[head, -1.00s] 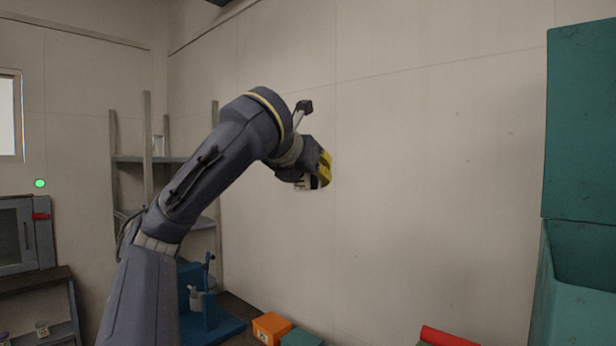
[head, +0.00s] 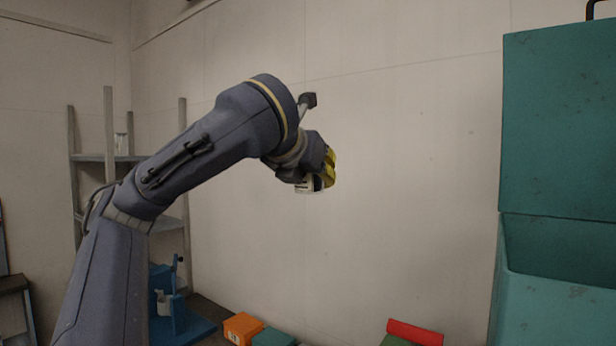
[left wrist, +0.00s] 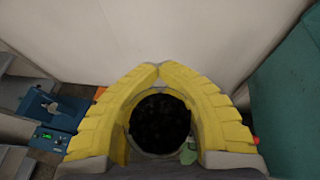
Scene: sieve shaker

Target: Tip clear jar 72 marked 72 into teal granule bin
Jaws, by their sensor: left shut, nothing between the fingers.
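My left gripper (head: 328,167) is raised in front of the wall, left of the teal granule bin (head: 548,282). In the left wrist view its yellow fingers (left wrist: 158,68) are shut with the tips together. A round-mouthed jar with dark contents (left wrist: 160,122) shows inside the loop of the fingers. In the head view a small part of the jar with a pale label (head: 308,185) shows under the gripper, off the floor; its number is not readable. Whether the fingers press on it I cannot tell. The bin has a tall back panel and an open front hollow. My right gripper is not in view.
A grey shelf rack (head: 115,158) with a small clear jar (head: 121,143) stands at the left. A blue machine (head: 180,310) is below it. An orange box (head: 242,328) and a red object (head: 415,332) lie low along the wall. The air between gripper and bin is clear.

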